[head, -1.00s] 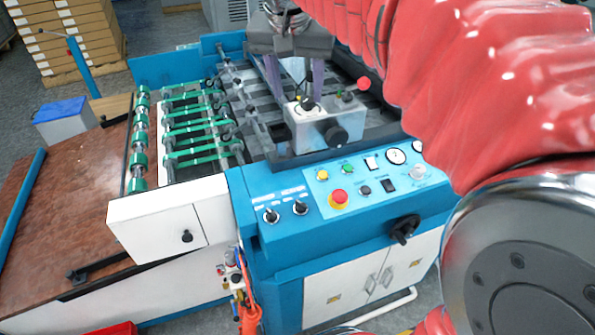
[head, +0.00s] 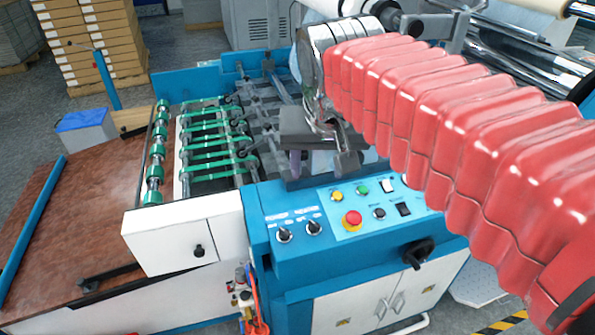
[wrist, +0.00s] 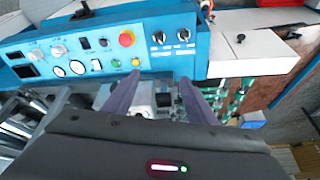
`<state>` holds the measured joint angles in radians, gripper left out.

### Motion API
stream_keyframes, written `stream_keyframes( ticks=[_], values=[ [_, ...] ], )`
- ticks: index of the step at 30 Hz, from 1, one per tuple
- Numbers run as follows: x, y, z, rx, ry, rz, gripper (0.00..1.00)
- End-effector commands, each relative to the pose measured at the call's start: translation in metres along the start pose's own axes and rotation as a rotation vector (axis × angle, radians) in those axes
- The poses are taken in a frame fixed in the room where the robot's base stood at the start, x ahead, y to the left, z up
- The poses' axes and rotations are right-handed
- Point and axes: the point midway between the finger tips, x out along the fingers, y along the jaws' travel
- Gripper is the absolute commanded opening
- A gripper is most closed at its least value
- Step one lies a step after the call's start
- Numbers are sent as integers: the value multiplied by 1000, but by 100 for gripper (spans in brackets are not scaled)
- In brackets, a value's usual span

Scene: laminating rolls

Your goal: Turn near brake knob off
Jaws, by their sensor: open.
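Two black rotary knobs sit side by side on the front left of the blue control panel (head: 350,250): a left knob (head: 284,235) and a right knob (head: 313,227). Both also show in the wrist view, (wrist: 183,34) and (wrist: 158,37). Their labels are too small to read, so I cannot tell which is the brake knob. My gripper (head: 312,170) is open and empty, above and behind the panel, apart from both knobs. In the wrist view its purple fingers (wrist: 160,90) are spread, with a small pale box (wrist: 146,98) with a dark knob beyond them.
A red emergency button (head: 352,219) and smaller buttons sit right of the knobs. A black crank handle (head: 415,254) sticks out of the front. A white box (head: 172,238) adjoins the panel's left end. Green rollers (head: 210,140) lie behind. My red-sleeved arm covers the right side.

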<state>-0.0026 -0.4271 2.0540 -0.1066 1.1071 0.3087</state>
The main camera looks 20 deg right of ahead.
Motion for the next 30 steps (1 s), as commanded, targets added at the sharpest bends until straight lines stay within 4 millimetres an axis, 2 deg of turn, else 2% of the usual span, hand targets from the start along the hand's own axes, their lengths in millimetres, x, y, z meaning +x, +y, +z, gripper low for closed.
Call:
stream_keyframes(
  ticks=[15,21,30],
  values=[
    [19,2,60,-119,26,-51,51],
    [22,2,67,-134,31,-58,51],
    [22,2,67,-136,32,-58,51]
  ],
)
